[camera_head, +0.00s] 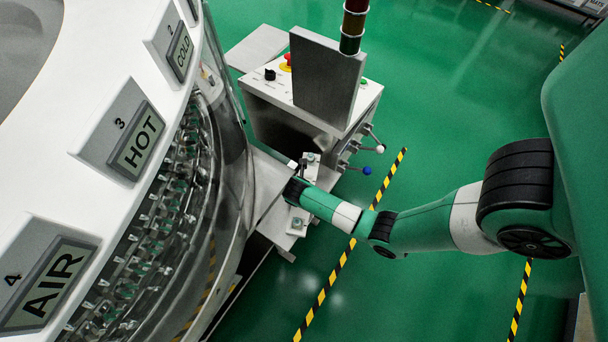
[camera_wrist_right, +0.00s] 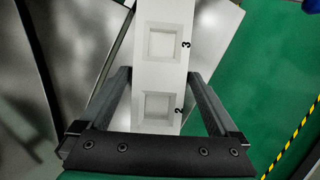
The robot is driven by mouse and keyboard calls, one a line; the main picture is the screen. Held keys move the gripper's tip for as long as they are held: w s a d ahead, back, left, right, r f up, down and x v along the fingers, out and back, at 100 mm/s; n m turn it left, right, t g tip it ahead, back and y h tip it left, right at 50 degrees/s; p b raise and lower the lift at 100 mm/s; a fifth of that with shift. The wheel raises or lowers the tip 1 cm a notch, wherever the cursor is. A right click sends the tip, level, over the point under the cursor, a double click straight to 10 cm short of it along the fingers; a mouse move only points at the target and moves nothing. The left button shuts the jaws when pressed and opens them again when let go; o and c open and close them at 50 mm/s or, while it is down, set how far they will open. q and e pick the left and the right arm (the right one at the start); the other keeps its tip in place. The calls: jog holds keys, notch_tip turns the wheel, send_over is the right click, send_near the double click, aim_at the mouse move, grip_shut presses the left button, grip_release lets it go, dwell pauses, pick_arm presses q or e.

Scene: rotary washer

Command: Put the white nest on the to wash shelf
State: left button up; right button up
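The white nest (camera_wrist_right: 164,73) is a long pale block with square recesses, two of them marked 2 and 3. In the right wrist view it runs between the two fingers of my right gripper (camera_wrist_right: 161,74). The fingertips are apart and close to its two long sides, and I cannot tell whether they press on it. The palm hides its near end. In the head view the ends of the nest (camera_head: 298,222) show on both sides of my right gripper (camera_head: 288,191), by the washer's side. My left gripper and the to wash shelf are not identifiable in view.
The large rotary washer (camera_head: 122,65) with HOT, COLD and AIR panels fills the left. A control cabinet (camera_head: 300,100) with a red button and joystick-like knobs stands behind my right gripper. Green floor (camera_head: 440,110) with yellow-black stripes is open to the right.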

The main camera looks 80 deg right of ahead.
jog(key=shift+r, duration=0.15)
jog(key=p+v, duration=0.6)
jog(key=v, duration=0.6)
